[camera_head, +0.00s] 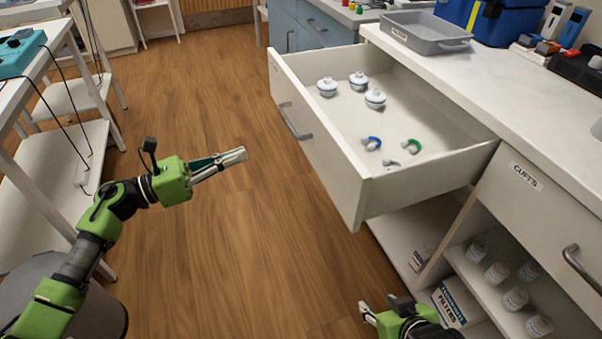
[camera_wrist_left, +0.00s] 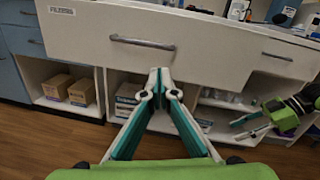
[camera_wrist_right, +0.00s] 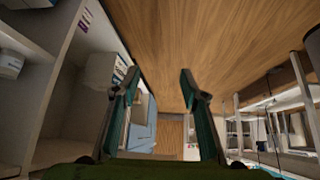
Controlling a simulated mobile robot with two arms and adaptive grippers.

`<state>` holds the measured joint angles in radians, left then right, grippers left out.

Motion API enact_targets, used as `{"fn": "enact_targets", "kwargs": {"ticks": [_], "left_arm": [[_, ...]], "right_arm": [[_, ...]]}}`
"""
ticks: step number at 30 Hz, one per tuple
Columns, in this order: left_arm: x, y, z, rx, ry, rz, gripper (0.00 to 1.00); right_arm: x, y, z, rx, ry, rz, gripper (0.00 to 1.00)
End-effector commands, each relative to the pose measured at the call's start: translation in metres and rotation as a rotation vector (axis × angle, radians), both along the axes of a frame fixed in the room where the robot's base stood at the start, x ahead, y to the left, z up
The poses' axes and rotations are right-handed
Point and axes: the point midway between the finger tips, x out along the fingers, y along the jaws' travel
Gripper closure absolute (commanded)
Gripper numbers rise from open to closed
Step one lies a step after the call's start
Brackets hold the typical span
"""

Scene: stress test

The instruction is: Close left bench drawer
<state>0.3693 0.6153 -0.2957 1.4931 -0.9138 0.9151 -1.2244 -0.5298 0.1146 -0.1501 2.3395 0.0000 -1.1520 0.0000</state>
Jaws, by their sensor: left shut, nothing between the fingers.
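The open drawer (camera_head: 330,150) sticks far out of the white bench (camera_head: 520,95) in the head view. Its front has a grey bar handle (camera_head: 294,121), which also shows in the left wrist view (camera_wrist_left: 142,43). Inside lie several white lidded pots (camera_head: 375,98) and small blue and green curved pieces (camera_head: 411,146). My left gripper (camera_head: 243,155) is shut and empty, apart from the drawer front and to its left in the head view. In the left wrist view its tips (camera_wrist_left: 160,72) appear just below the handle. My right gripper (camera_wrist_right: 160,82) is open and empty, low by the bench.
A drawer labelled "CUFFS" (camera_head: 526,176) is shut at the right. Below it, shelves hold several white bottles (camera_head: 497,272) and a filter box (camera_head: 457,303). A grey tray (camera_head: 425,32) sits on the benchtop. The wooden floor (camera_head: 215,90) left of the drawer is clear.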

Motion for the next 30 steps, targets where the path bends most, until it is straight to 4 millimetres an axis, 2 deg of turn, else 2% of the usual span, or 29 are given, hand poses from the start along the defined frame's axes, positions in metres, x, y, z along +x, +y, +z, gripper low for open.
{"fn": "enact_targets", "kwargs": {"ticks": [1, 3, 9, 14, 24, 30], "left_arm": [[-0.007, -0.004, -0.007, 0.050, -0.065, -0.034, 1.00], [-0.014, -0.008, -0.006, 0.103, -0.130, -0.068, 1.00], [-0.020, -0.017, -0.001, 0.154, -0.195, -0.103, 1.00], [-0.012, -0.039, 0.000, 0.150, -0.195, -0.102, 1.00], [0.014, -0.106, 0.000, 0.148, -0.191, -0.100, 1.00], [0.024, -0.133, -0.001, 0.149, -0.189, -0.100, 1.00]], "right_arm": [[-0.001, 0.000, -0.002, 0.002, -0.017, 0.000, 0.60], [-0.003, -0.001, 0.007, 0.005, -0.031, 0.000, 0.60], [-0.005, -0.001, 0.019, 0.006, -0.043, 0.000, 0.60], [-0.005, -0.001, 0.019, 0.007, -0.041, -0.001, 0.60], [0.000, 0.001, 0.021, 0.011, -0.063, 0.001, 0.60], [0.006, 0.003, 0.025, 0.018, -0.094, 0.004, 0.60]]}}
